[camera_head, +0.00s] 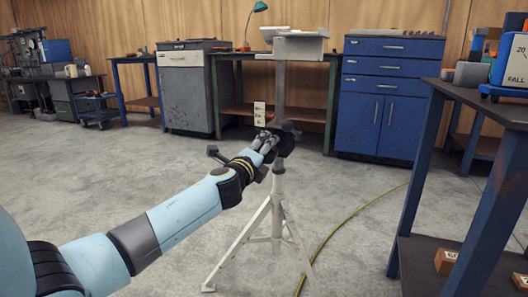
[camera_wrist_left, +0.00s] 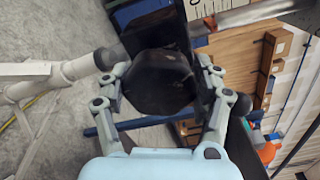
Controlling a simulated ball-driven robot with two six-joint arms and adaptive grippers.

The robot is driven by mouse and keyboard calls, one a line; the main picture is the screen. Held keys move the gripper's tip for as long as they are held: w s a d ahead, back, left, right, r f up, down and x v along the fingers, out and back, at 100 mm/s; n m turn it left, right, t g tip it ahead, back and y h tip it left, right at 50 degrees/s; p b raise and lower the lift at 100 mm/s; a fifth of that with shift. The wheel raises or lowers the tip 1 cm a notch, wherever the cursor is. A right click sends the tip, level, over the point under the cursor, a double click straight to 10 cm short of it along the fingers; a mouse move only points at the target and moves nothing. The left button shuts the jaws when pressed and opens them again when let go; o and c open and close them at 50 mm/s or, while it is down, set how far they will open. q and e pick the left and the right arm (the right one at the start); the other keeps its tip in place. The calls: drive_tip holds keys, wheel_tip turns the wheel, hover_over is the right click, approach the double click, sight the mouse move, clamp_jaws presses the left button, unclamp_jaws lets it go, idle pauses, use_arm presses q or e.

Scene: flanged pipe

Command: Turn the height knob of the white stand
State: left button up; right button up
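The white stand (camera_head: 277,190) is upright on tripod legs in the middle of the head view, its pole rising to a light grey top plate (camera_head: 298,46). The black height knob (camera_head: 286,144) sits on the pole at mid height, partly covered by my left gripper (camera_head: 268,142). In the left wrist view the dark, faceted knob (camera_wrist_left: 160,84) fills the space between the fingers of my left gripper (camera_wrist_left: 162,66). One finger lies against each side of it, and they appear to touch it. My right gripper is not in view.
A small dark knob (camera_head: 213,150) on a rod lies beside my left forearm. A white marked card (camera_head: 259,113) is just above my gripper. A dark workbench (camera_head: 490,105) stands at the right, and a yellow cable (camera_head: 345,222) crosses the floor. Blue drawers (camera_head: 385,95) stand behind.

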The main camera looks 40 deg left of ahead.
use_arm(q)
drive_tip(key=o, duration=0.5)
drive_tip(key=shift+d, duration=0.1)
drive_tip(key=shift+c, duration=0.2)
drive_tip(key=v, duration=1.2)
drive_tip(key=shift+f, duration=0.1)
